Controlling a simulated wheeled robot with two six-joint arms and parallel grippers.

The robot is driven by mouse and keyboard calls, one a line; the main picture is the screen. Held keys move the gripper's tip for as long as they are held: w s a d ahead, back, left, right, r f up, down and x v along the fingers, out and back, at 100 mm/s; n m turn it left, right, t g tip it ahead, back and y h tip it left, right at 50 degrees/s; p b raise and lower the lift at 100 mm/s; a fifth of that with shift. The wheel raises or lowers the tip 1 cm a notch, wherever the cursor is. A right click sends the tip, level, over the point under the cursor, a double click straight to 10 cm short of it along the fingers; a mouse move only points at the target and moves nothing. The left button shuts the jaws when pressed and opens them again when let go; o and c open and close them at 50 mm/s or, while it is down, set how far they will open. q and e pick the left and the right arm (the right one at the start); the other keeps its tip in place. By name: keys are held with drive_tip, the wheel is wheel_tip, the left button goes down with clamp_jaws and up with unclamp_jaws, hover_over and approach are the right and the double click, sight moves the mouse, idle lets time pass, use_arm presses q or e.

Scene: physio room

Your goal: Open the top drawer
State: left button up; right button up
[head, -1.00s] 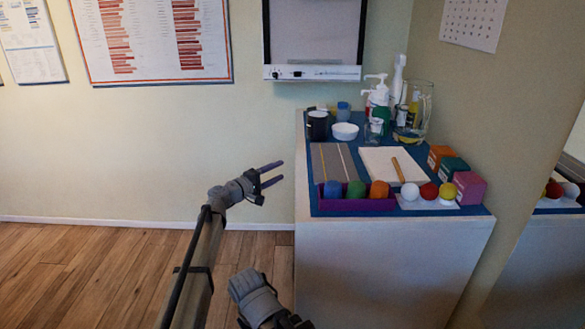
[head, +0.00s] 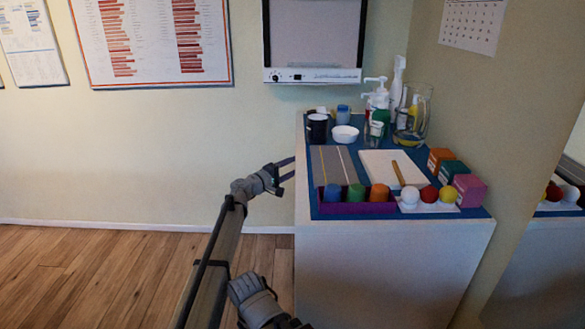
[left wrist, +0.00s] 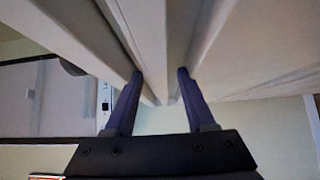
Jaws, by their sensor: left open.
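The pale cabinet (head: 390,270) stands at the right in the head view; its drawer side faces left and is hidden there. My left gripper (head: 287,168) is open at the cabinet's left edge, just below its top. In the left wrist view, my left gripper (left wrist: 160,85) has its two dark fingers apart, on either side of a long pale bar (left wrist: 148,35) on the cabinet's face. I cannot tell whether the fingers touch it. Pale panels lie on both sides of the bar; which is the top drawer is unclear.
The cabinet's blue top holds a purple tray (head: 357,208) with coloured rolls, a white board (head: 385,165), small boxes, balls, bottles and a glass jug (head: 412,125). A framed panel (head: 313,40) hangs behind. The floor (head: 90,270) at the left is clear.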

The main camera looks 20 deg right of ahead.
use_arm(q)
drive_tip(key=shift+c, duration=0.2)
clamp_jaws()
drive_tip(key=shift+s, duration=0.2)
idle(0.9)
